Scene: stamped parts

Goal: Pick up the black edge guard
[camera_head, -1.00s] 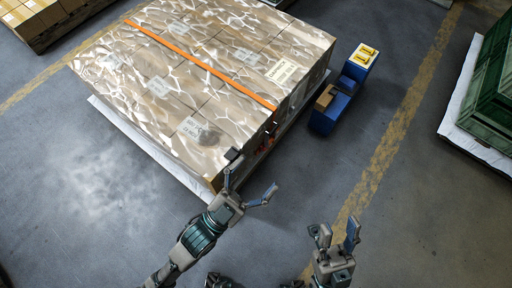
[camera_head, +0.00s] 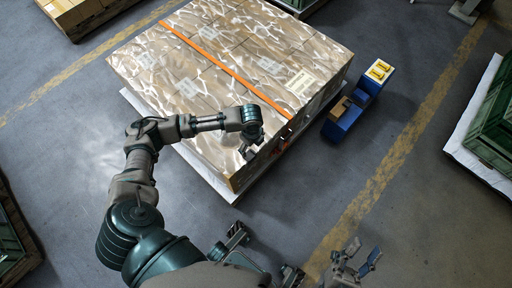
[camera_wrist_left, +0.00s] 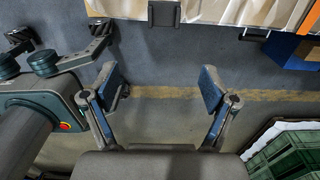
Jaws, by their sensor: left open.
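A small black piece (camera_wrist_left: 163,12), apparently the black edge guard, sits on the edge of the wrapped stack at the top of the left wrist view. My left gripper (camera_wrist_left: 160,85) is open and empty, its two blue-grey fingers wide apart with floor behind them. In the left wrist view the guard lies beyond the fingertips, clear of them. In the head view my raised left arm (camera_head: 190,125) crosses the stack's near corner, and I cannot clearly make out the guard there. My right gripper (camera_head: 360,257) is open and empty over the floor at lower right.
The wrapped carton stack (camera_head: 170,60) with an orange strap stands on a pallet. Green crates (camera_head: 492,130) are at the far right. Floor with a yellow line (camera_head: 390,165) is clear between.

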